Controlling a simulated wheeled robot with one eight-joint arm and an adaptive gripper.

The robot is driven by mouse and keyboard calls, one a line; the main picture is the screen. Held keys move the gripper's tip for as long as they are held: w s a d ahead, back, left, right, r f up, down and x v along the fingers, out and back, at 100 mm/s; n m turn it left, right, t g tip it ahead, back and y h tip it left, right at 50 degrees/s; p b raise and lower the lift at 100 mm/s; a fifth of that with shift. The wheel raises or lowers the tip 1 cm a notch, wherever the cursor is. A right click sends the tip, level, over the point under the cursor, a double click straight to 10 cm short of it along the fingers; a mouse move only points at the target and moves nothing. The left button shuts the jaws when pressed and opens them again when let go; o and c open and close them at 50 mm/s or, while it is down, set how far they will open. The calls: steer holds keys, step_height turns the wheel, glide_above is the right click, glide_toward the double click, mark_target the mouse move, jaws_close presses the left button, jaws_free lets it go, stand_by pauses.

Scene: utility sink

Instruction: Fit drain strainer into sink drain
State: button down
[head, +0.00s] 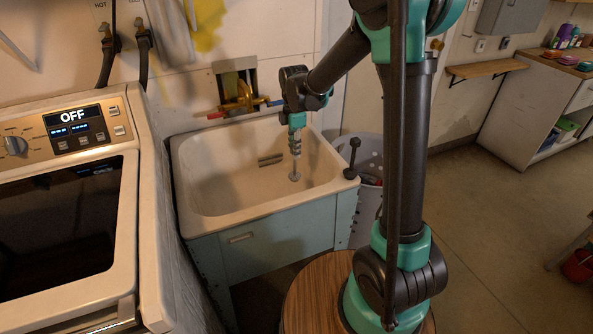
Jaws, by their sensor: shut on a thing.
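The sink (225,224) is a white basin set in a light blue cabinet. My gripper (295,151) reaches down into the basin from above, right of its middle. It is shut on the drain strainer (295,176), which shows as a small grey disc on a thin stem below the fingers. The strainer looks roughly upright and low in the basin. I cannot tell whether it touches the basin floor. The sink drain cannot be made out; the strainer may cover it.
A grey slotted piece (270,160) is on the basin's back wall. The faucet (243,97) is behind the basin. A washer (70,190) stands close on the left, and a laundry basket (368,160) on the right.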

mark_target(295, 164)
step_height(295, 164, down, 8)
steer(key=s+d, duration=0.1)
steer(key=s, duration=0.1)
steer(key=shift+s+r+n, duration=0.15)
steer(key=shift+n, duration=0.15)
steer(key=shift+f, duration=4.2)
steer(key=c, duration=1.3)
jaws_free()
steer(key=shift+r, duration=0.1)
step_height(295, 164, up, 12)
steer(key=shift+f, duration=0.1)
